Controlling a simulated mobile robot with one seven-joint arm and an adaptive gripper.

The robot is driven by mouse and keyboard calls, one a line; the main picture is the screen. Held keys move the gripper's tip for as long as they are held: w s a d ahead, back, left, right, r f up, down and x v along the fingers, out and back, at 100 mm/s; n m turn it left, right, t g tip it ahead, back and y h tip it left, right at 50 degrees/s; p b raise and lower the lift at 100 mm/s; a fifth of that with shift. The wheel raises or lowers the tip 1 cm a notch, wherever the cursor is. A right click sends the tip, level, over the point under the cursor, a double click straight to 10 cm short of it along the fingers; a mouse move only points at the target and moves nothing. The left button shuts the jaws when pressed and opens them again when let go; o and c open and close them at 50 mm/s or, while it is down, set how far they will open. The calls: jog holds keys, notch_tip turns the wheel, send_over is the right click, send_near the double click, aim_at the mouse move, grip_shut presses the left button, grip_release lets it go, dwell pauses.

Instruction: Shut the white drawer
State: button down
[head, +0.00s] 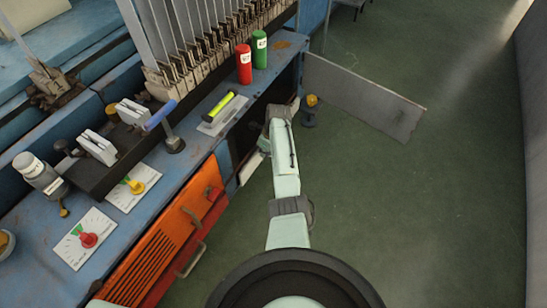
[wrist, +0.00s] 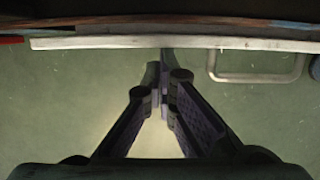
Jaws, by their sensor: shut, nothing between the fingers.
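The white drawer (head: 251,167) shows in the head view as a small pale panel at the bench front, just left of my arm. My arm hides part of it. In the wrist view its pale top edge (wrist: 110,43) runs across the upper picture, with a grey bar handle (wrist: 258,78) at the right. My gripper (wrist: 163,85) is shut and empty, its fingertips close to the pale edge near the middle. I cannot tell whether they touch it. In the head view my arm hides the fingers.
A grey door panel (head: 365,97) stands open to the right of the bench (head: 190,155). An orange cabinet front (head: 165,245) with a handle is at the lower left. A red can (head: 244,64) and a green can (head: 259,49) stand on the bench. The green floor (head: 430,200) at right is clear.

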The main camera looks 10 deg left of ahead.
jog(key=shift+w+a, duration=0.15)
jog(key=shift+a, duration=0.3)
jog(key=shift+r, duration=0.1)
jog(key=s+d+r+p, duration=0.2)
jog(key=d+r+p, duration=0.2)
jog(key=r, duration=0.5)
jog(key=shift+d+r+p, duration=0.25)
jog(key=shift+d+p, duration=0.1)
jog(key=shift+d, duration=0.9)
jog(key=shift+r, duration=0.1)
